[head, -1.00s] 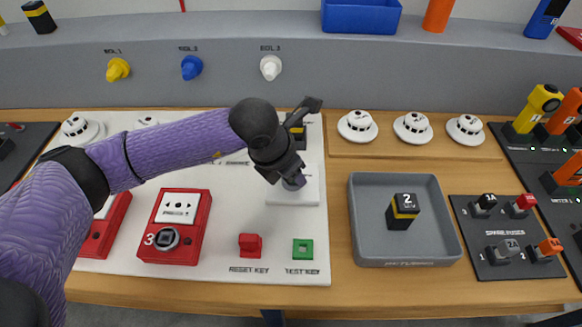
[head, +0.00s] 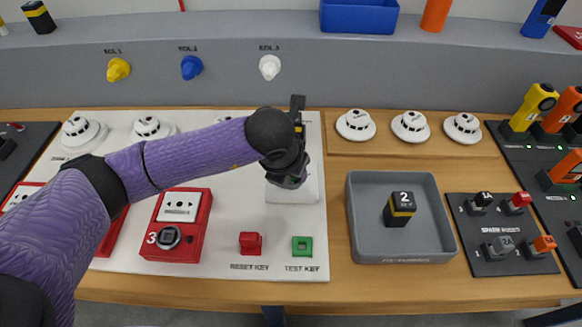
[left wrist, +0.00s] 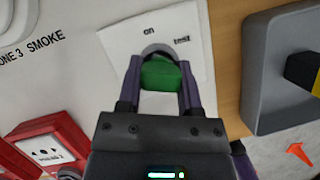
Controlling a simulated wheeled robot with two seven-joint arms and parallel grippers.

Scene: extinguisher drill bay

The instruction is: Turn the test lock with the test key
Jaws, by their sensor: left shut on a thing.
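My left gripper (head: 290,180) is over the white lock plate on the panel. In the left wrist view its purple fingers (left wrist: 160,75) are shut on the green test key (left wrist: 161,74). The key is at the grey round test lock (left wrist: 158,50), on a white plate (left wrist: 196,32) marked "ON" and "TEST". How deep the key sits is hidden. In the head view, my gripper hides the key and lock, and only part of the plate (head: 308,192) shows. The green test key holder (head: 302,246) stands empty at the panel's front. My right gripper is not in view.
The red reset key (head: 250,243) stands left of the green holder. A red call point (head: 176,225) marked 3 is further left. A grey tray (head: 365,235) with a black block (head: 399,210) is to the right. White detectors (head: 356,125) line the back.

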